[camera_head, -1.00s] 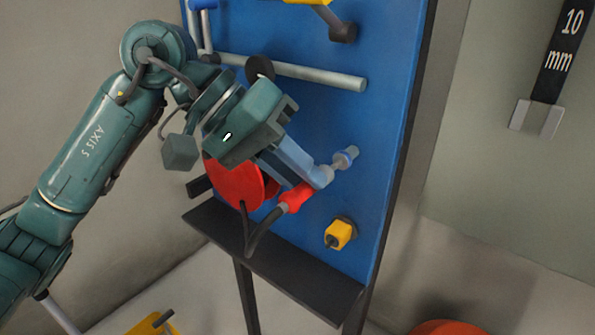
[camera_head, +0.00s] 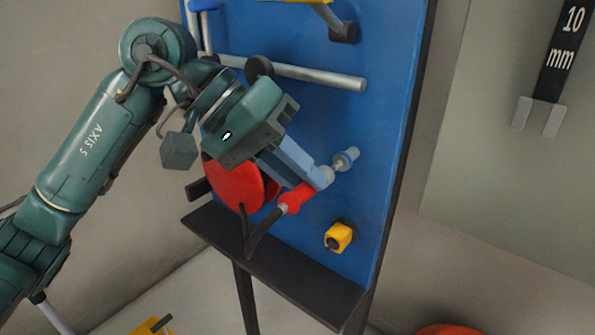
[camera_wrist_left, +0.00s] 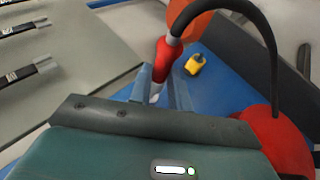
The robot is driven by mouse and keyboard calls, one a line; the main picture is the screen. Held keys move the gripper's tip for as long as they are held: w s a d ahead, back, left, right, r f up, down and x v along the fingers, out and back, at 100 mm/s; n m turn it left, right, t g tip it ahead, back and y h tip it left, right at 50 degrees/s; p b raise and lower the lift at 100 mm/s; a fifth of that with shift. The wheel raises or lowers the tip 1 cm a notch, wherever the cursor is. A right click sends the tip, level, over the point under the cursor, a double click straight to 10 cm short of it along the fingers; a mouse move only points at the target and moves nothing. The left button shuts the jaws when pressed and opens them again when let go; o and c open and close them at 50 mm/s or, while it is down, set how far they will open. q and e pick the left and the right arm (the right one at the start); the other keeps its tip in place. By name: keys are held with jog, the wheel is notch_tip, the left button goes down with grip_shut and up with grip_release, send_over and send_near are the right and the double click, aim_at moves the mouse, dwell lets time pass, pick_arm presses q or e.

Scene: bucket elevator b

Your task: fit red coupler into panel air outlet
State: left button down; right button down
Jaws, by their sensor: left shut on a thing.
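The red coupler (camera_head: 297,198) is on the end of a black hose (camera_head: 262,235), in front of the blue panel (camera_head: 385,120). My left gripper (camera_head: 310,178) is shut on the coupler. The coupler's pale front end points up and right at the metal air outlet (camera_head: 346,158) on the panel. The two look nearly in line and very close; I cannot tell whether they touch. In the left wrist view the red coupler (camera_wrist_left: 167,60) shows by the fingers, and its front end is mostly hidden. My right gripper is out of view.
A yellow fitting (camera_head: 339,237) sticks out below the outlet. A red reel (camera_head: 234,184) sits left of the coupler, above a dark ledge (camera_head: 270,262). A grey pipe (camera_head: 300,74) crosses the panel above.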

aim_at(320, 168)
pick_arm(q)
jog(key=shift+b, duration=0.35)
dwell(0.4)
jog(key=shift+w+d, duration=0.1)
jog(key=shift+w+d, duration=0.2)
jog(key=shift+w, duration=0.05)
jog(key=shift+w+d, duration=0.65)
jog(key=shift+w, duration=0.25)
jog(key=c, duration=1.2)
grip_release()
jog(key=shift+c, duration=0.2)
